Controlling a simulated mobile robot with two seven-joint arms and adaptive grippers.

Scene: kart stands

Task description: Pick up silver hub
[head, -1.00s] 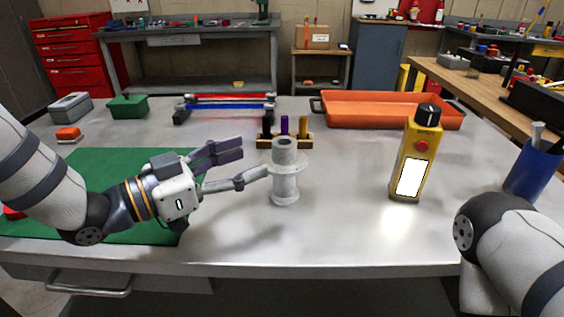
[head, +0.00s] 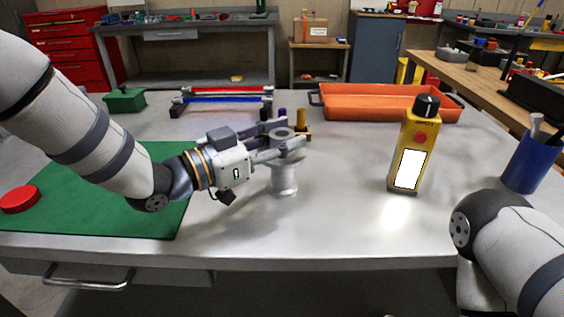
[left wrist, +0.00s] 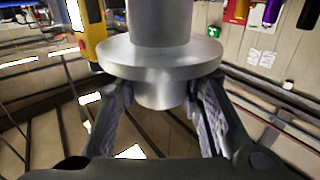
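The silver hub (head: 284,180) is a grey metal spool with a wide flange. It stands upright on the metal bench in the head view. My left gripper (head: 292,146) is at its upper part, with one finger in front and one behind. In the left wrist view the hub (left wrist: 160,55) fills the upper middle, and the fingers of my left gripper (left wrist: 160,103) stand on either side of its narrow neck. They look open, with a small gap on the left side; contact on the right is unclear. My right gripper is out of view.
A small stand with coloured pegs (head: 301,122) is just behind the hub. A yellow control box (head: 412,150) stands to the right, a blue cup (head: 531,166) farther right. An orange tray (head: 385,116) lies behind. A green mat (head: 110,215) and red disc (head: 19,199) lie left.

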